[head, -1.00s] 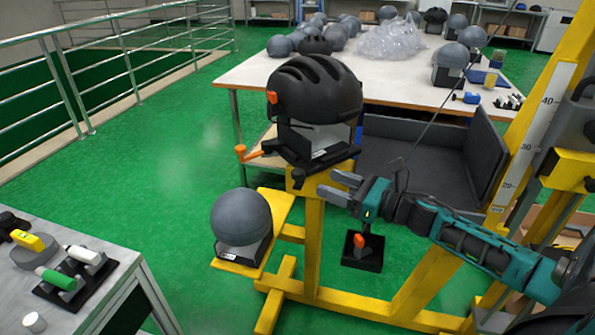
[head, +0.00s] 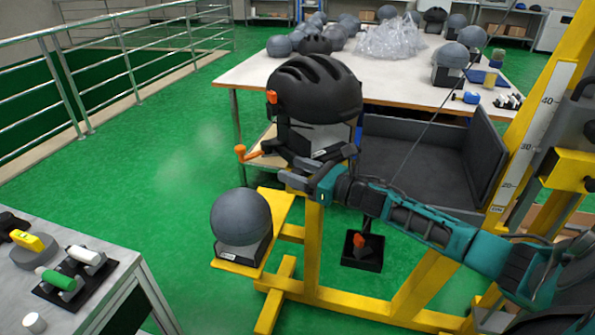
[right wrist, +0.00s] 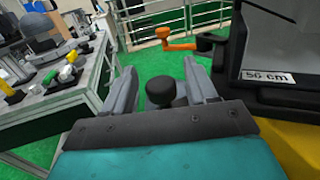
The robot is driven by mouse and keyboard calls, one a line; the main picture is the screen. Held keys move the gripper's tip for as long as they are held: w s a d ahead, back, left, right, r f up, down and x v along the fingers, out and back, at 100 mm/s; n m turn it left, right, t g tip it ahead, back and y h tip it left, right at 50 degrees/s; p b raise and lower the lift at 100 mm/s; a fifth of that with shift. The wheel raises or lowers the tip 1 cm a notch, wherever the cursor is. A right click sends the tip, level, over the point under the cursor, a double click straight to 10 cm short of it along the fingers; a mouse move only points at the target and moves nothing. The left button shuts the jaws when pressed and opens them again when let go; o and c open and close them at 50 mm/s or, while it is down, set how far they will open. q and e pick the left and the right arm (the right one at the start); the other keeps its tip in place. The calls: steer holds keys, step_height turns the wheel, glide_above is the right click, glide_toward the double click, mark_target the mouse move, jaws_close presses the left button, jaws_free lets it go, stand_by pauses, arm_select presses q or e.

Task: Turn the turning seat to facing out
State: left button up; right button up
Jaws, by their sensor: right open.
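The turning seat (head: 332,169) is a black base on a yellow post. It bears a grey headform with a black helmet (head: 315,88); its "56 cm" label shows in the right wrist view (right wrist: 265,75). An orange-ended lever (head: 241,152) sticks out to the left of the seat; it also shows in the right wrist view (right wrist: 180,42). My right gripper (head: 294,172) is open at the seat's front left, low beside it. In the right wrist view a round black knob (right wrist: 161,92) stands between the open fingers, with gaps on both sides. My left gripper is out of view.
A second grey headform (head: 241,217) stands on a yellow shelf below left. A grey padded bin (head: 410,170) lies behind the post. A white table (head: 400,90) with headforms is behind. A side bench (head: 110,265) is at lower left. Green floor between is free.

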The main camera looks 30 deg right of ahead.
steer(key=shift+c, duration=0.3)
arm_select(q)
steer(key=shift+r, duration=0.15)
arm_select(e)
jaws_close()
steer(key=shift+a, duration=0.15)
arm_select(q)
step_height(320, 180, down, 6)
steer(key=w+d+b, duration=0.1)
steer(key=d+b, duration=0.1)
steer(key=b, duration=0.7)
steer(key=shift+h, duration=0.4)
arm_select(e)
steer(key=w+a+m+h, duration=0.4)
steer(key=w+m+h, duration=0.6)
steer(key=w+h, duration=0.5)
steer(key=shift+w+m+g+h, duration=0.15)
steer(key=shift+m+g+h, duration=0.15)
steer(key=shift+h, duration=0.2)
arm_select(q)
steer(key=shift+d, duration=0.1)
arm_select(e)
steer(key=shift+r, duration=0.2)
